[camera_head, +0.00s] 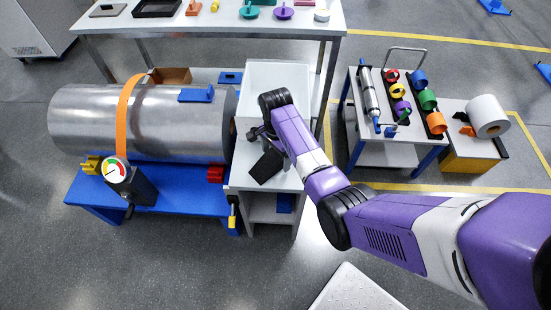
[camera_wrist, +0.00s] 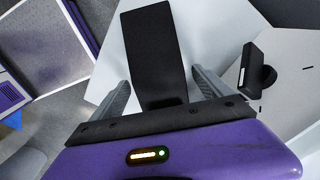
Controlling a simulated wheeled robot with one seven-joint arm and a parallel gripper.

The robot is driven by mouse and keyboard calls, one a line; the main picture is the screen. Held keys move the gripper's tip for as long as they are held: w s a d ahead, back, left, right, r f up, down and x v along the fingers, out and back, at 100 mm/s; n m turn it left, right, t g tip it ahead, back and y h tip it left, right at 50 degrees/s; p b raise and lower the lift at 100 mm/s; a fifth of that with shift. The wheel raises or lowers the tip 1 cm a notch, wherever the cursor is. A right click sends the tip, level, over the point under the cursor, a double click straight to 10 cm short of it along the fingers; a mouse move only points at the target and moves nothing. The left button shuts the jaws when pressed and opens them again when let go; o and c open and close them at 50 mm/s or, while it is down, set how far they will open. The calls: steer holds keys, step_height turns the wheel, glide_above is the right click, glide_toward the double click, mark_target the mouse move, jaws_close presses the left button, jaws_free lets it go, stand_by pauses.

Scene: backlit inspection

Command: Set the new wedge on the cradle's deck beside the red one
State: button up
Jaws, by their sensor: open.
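A dark, tapering block (camera_head: 265,165), which looks like the new wedge, lies on the white side stand just right of the blue cradle (camera_head: 165,207). In the wrist view the dark block (camera_wrist: 152,48) lies lengthwise between my fingers. My gripper (camera_wrist: 160,78) is open, with a gap on each side of the block; I cannot tell its height above it. In the head view my wrist hides most of the gripper (camera_head: 260,133). The red wedge (camera_head: 216,174) sits on the cradle's deck at the tank's lower right.
A large metal tank (camera_head: 175,122) with an orange strap lies on the cradle. A dial gauge (camera_head: 116,171) and a yellow wedge (camera_head: 91,166) are at its left. A second black object (camera_wrist: 258,66) stands right of my gripper. A tool cart (camera_head: 395,150) is at the right.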

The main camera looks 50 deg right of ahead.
mark_target(276, 155)
steer(key=shift+r, duration=0.1)
jaws_close()
step_height(276, 155, up, 20)
steer(key=p, duration=0.6)
stand_by(0.4)
